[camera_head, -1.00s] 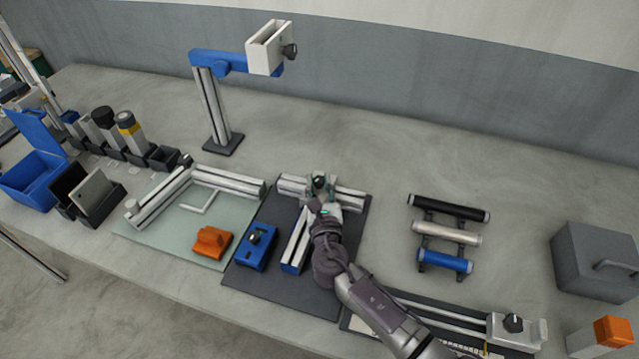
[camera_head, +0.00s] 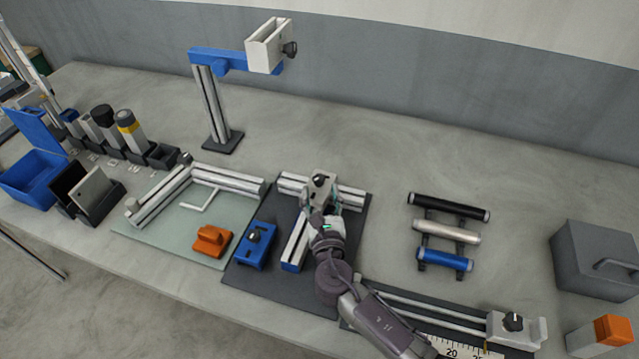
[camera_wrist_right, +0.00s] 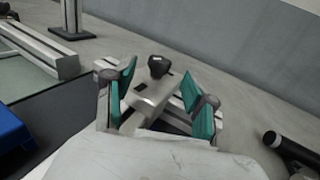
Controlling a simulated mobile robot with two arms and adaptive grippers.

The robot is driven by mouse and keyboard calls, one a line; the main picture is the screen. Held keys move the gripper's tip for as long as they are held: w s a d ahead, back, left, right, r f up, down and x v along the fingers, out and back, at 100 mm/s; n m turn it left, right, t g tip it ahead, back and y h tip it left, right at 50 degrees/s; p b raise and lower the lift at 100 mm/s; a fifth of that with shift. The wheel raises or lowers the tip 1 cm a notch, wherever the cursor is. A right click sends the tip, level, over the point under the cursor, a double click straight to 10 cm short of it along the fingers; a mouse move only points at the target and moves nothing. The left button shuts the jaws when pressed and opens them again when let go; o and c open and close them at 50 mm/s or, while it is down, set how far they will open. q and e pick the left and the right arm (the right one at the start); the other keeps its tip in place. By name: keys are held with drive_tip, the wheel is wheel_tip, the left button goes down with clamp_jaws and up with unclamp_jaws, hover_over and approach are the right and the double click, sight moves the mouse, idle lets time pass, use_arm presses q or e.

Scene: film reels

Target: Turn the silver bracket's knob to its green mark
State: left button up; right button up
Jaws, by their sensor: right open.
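The silver bracket (camera_head: 321,192) sits on the silver rails on the dark mat, and it also shows in the right wrist view (camera_wrist_right: 150,92). Its black knob (camera_head: 319,179) is on top at the far end and shows clearly in the right wrist view (camera_wrist_right: 158,66). My right gripper (camera_head: 322,207) is just nearer than the knob. In the right wrist view its two teal-padded fingers (camera_wrist_right: 157,90) stand apart on either side of the bracket, with the knob beyond the fingertips. The green mark cannot be made out. My left gripper is not in view.
A blue block with a black knob (camera_head: 257,246) lies left on the mat (camera_head: 268,283). An orange block (camera_head: 212,241) sits on the green mat. A rack of rollers (camera_head: 445,233) stands right. A tall post (camera_head: 212,105) with a blue arm stands behind.

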drive_tip(key=s, duration=0.5)
drive_tip(key=s+d, duration=0.1)
drive_tip(key=s, duration=0.2)
drive_tip(key=shift+s, duration=0.1)
